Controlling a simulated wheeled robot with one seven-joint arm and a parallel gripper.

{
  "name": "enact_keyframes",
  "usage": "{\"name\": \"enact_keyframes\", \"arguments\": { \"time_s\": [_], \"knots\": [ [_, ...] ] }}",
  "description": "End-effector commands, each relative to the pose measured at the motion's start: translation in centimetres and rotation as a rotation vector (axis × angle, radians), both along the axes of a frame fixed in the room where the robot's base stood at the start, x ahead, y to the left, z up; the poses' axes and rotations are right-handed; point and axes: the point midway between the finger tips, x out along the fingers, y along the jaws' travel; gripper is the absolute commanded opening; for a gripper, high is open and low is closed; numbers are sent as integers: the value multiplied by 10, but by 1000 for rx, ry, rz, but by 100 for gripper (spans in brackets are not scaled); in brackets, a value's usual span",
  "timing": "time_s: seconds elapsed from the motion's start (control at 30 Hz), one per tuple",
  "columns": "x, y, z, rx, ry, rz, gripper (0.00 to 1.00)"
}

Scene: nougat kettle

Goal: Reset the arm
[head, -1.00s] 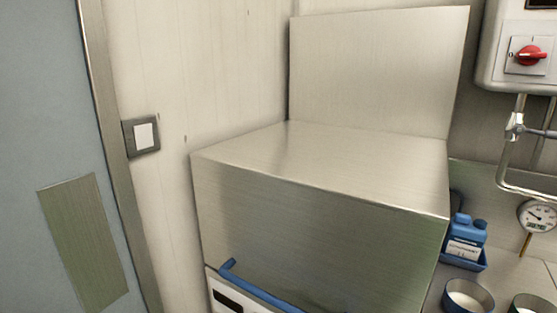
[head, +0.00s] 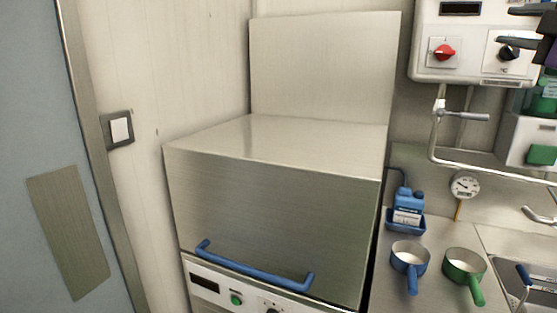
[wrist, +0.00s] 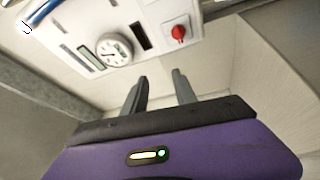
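My gripper (wrist: 160,92) shows in the wrist view with its two grey fingers apart and nothing between them. It is open and empty. Its purple body fills the lower part of that view. The fingers point toward a wall-mounted white control box (wrist: 105,30) and stand clear of it.
A steel hooded machine (head: 270,215) with a blue handle (head: 255,272) stands in the middle. To its right are a blue bottle (head: 408,208), a blue pan (head: 409,258), a green pan (head: 464,266) and a dial thermometer (head: 464,185). The control box (head: 470,40) and pipes (head: 437,125) are above.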

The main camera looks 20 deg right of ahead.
Motion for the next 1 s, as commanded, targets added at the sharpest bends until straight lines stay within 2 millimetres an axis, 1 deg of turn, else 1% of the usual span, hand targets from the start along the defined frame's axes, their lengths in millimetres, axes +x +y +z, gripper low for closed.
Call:
{"name": "enact_keyframes", "arguments": {
  "time_s": [0.03,0.1,0.2,0.33,0.47,0.57,0.67,0.87,1.0],
  "knots": [
    [-2,3,9,4,-42,8,34],
    [-6,5,19,17,-108,19,34],
    [-13,4,26,57,-211,42,34],
    [-17,5,23,123,-332,83,34],
    [-18,6,11,200,-441,130,34],
    [-18,7,-6,279,-532,171,34],
    [-16,10,-32,373,-625,217,34],
    [-11,25,-96,563,-781,292,34],
    [-8,43,-146,688,-855,325,34]
  ]
}}
